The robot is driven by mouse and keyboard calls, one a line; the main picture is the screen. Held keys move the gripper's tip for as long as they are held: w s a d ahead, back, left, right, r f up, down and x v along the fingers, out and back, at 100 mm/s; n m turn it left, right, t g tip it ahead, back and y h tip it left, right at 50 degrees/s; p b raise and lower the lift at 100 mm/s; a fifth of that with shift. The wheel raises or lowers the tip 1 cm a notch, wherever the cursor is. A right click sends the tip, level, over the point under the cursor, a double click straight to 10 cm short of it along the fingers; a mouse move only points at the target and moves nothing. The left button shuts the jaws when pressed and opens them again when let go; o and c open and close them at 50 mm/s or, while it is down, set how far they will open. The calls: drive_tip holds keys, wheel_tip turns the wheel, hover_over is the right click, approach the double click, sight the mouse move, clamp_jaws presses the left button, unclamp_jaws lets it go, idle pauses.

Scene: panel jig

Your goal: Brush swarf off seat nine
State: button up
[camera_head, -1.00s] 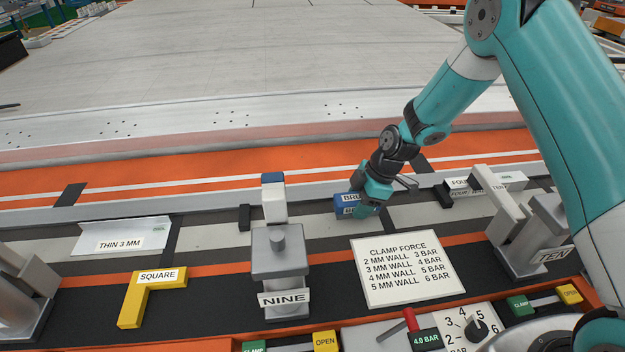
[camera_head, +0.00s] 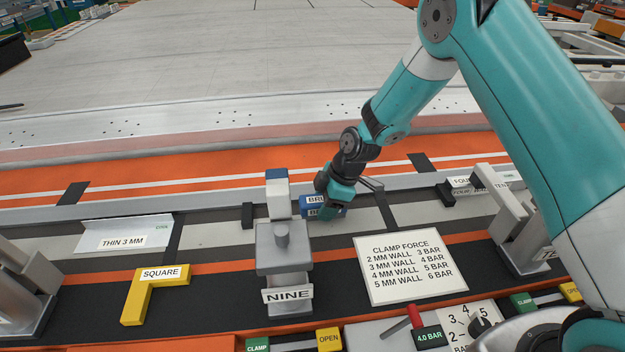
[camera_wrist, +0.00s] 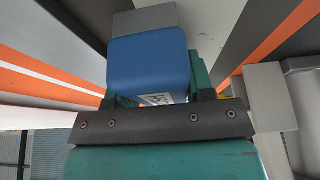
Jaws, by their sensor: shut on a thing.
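My gripper (camera_head: 332,208) is shut on a blue brush (camera_head: 311,201), whose label is partly hidden by the gripper. In the wrist view the brush (camera_wrist: 150,68) sits between my green fingers, with a grey part at its far end. The brush is just right of the upright post (camera_head: 279,200) of the clamp marked NINE (camera_head: 284,258). A small gap or contact between brush and post cannot be told. I cannot make out any swarf, and the seat surface at nine is mostly hidden by the clamp.
A clamp force card (camera_head: 408,268) lies right of nine, and clamp ten (camera_head: 525,235) stands further right. A yellow square (camera_head: 150,290) and a THIN 3 MM piece (camera_head: 124,238) lie left. A red-handled lever (camera_head: 414,317) is at the front. A big pale panel (camera_head: 230,60) lies behind.

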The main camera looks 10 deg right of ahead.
sight(315, 200)
drive_tip(key=shift+a, duration=0.8)
drive_tip(key=shift+w+a+r, duration=0.1)
drive_tip(key=shift+a+r, duration=0.15)
drive_tip(key=shift+r, duration=0.05)
wheel_tip(315, 200, up, 2)
drive_tip(key=shift+d+r+p, duration=0.1)
drive_tip(key=shift+r+p, duration=0.1)
drive_tip(key=shift+p, duration=0.5)
drive_tip(key=shift+r+p, duration=1.55)
drive_tip(key=shift+r, duration=1.05)
